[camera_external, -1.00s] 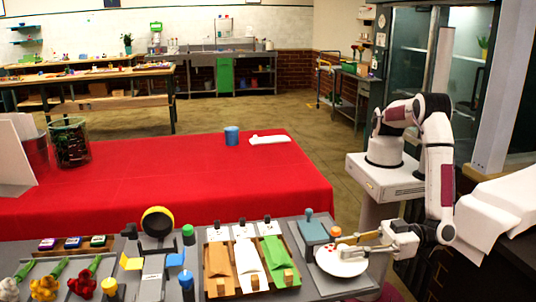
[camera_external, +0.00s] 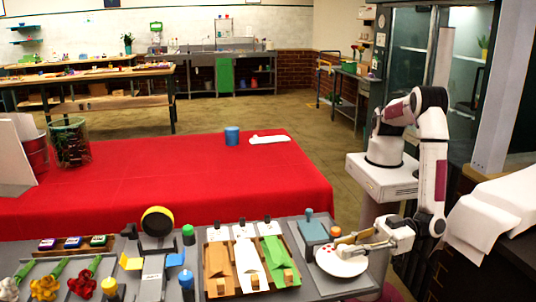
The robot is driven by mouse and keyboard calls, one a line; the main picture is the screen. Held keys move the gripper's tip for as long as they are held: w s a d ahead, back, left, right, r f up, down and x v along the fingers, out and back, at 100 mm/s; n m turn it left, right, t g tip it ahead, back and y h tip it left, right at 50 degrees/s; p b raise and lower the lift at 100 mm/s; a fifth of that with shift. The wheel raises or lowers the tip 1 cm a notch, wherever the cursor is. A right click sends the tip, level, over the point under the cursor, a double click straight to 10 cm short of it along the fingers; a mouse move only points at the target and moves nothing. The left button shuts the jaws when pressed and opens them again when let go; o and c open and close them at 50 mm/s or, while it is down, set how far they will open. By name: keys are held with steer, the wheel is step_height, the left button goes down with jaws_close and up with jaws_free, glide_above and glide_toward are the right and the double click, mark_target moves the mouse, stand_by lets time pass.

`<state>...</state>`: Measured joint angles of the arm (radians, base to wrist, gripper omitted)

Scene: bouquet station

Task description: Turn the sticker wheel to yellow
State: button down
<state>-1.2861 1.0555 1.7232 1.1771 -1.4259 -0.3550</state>
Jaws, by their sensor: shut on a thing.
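The sticker wheel (camera_external: 338,266) is a round white disc lying flat at the right end of the grey work surface. Its coloured stickers are too small to tell apart, and my gripper hides part of its far side. My gripper (camera_external: 347,246) is low over the far right part of the wheel, with its tan fingers pointing left. It is shut on a small part at the wheel, probably its knob, which the fingers mostly hide. I cannot tell which colour the wheel is set to.
A wooden tray holds orange, white and green wraps (camera_external: 249,262). Bottles (camera_external: 187,284) and flowers (camera_external: 82,284) are farther left. The red table (camera_external: 180,185) behind is mostly clear.

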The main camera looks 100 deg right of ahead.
steer(key=c, duration=2.1)
jaws_free()
steer(key=shift+s, duration=0.15)
steer(key=s+d, duration=0.1)
steer(key=s, duration=1)
steer(key=shift+s+d, duration=0.3)
steer(key=shift+s, duration=0.05)
